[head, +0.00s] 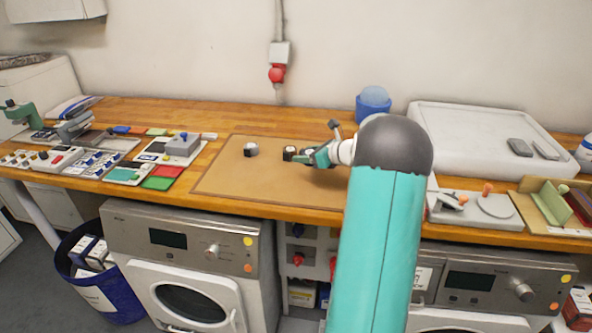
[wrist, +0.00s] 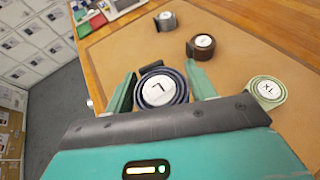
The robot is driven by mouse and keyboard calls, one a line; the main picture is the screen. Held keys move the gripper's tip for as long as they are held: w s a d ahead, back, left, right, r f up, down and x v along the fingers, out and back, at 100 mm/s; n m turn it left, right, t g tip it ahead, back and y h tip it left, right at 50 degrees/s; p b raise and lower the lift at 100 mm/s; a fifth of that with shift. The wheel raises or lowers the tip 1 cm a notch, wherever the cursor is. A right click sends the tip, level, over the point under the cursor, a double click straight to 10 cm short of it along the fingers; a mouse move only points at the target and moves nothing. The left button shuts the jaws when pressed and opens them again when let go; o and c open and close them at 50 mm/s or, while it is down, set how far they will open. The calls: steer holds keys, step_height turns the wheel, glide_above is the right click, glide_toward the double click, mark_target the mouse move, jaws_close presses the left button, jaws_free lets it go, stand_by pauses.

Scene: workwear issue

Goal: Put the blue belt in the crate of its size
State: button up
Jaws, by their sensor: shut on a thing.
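The blue belt (wrist: 161,89) is a dark blue roll with a white round label, on which the mark looks like an upside-down L. My gripper (wrist: 162,93) is shut on it, one green finger on each side. In the head view my gripper (head: 318,157) is low over the brown mat on the bench, and the belt is mostly hidden there. I cannot tell whether the belt touches the mat. I cannot make out any size-marked crate in either view.
On the mat (head: 225,178) lie a grey rolled belt (head: 250,149) and a brown one (head: 289,153). A pale green roll (wrist: 267,90) is right of my gripper. Panels and tools crowd the left bench. A white tray (head: 455,120) is at right; a blue bin (head: 118,300) stands on the floor.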

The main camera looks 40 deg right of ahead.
glide_above(298, 176)
steer(key=f, duration=0.5)
steer(key=shift+s+a+f, duration=0.1)
steer(key=shift+s, duration=0.25)
steer(key=shift+w+f, duration=0.15)
steer(key=shift+f, duration=0.75)
steer(key=shift+w+f, duration=0.15)
steer(key=shift+f, duration=0.7)
steer(key=shift+f, duration=0.1)
steer(key=o, duration=1)
steer(key=shift+f, duration=0.1)
steer(key=shift+o, duration=0.2)
